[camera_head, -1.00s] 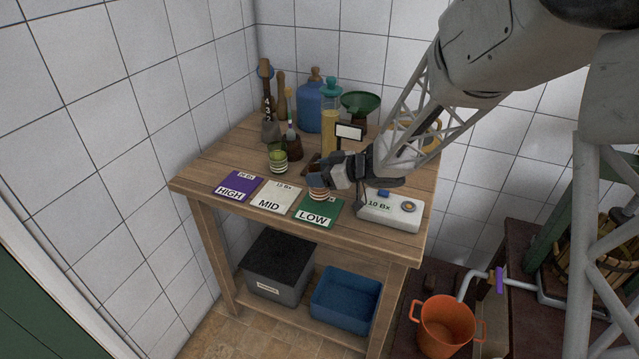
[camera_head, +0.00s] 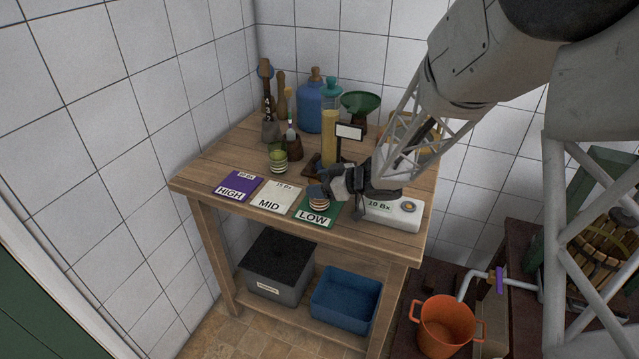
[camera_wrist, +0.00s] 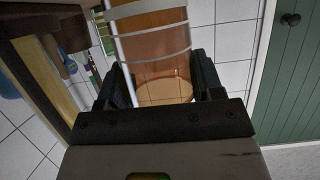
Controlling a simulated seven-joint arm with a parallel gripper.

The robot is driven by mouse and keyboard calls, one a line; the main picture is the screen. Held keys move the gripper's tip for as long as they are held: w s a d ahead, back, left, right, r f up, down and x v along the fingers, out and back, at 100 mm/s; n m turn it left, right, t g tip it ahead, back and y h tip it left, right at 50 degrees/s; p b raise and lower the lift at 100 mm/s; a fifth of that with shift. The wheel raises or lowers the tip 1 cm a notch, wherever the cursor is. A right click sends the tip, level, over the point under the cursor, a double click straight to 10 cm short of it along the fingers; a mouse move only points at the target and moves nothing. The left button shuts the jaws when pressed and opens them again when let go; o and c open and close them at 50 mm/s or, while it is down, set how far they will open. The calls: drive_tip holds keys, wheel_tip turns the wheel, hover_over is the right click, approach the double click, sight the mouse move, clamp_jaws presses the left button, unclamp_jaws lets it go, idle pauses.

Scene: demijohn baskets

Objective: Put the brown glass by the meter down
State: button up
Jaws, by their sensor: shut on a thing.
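The brown glass (camera_head: 317,204), banded with pale stripes, is in my gripper (camera_head: 326,194). In the head view it shows over the green LOW card (camera_head: 308,217), partly hidden by the fingers. I cannot tell whether it touches the card. The wrist view shows the brown glass (camera_wrist: 153,47) between the two dark fingers of my gripper (camera_wrist: 158,82), which are shut on it. The meter (camera_head: 393,214), a white box reading 10 Bx, stands just right of the LOW card, partly behind my gripper.
The white MID card (camera_head: 275,196) and purple HIGH card (camera_head: 234,186) lie to the left. A green striped glass (camera_head: 277,162) stands behind them. A small sign (camera_head: 349,132), a tall yellow cylinder (camera_head: 330,125) and a blue demijohn (camera_head: 309,105) stand at the back.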

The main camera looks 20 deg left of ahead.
drive_tip(key=o, duration=1.1)
drive_tip(key=shift+r, duration=0.15)
drive_tip(key=shift+v, duration=6)
